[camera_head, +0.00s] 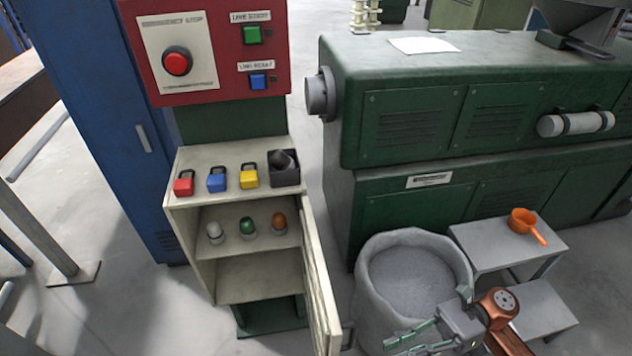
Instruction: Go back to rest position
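My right gripper (398,346) shows at the bottom right, in front of the grey sack of granules (365,270). Its two greenish fingers point left and stand apart, with nothing visible between them. The copper-coloured joint (498,306) behind it is part of my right arm. My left gripper is not in view.
A beige cabinet (185,205) with its door (318,275) swung open holds padlocks on top and bulbs inside. A green machine (410,160) stands behind. An orange scoop (522,222) lies on a grey step stool (480,240).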

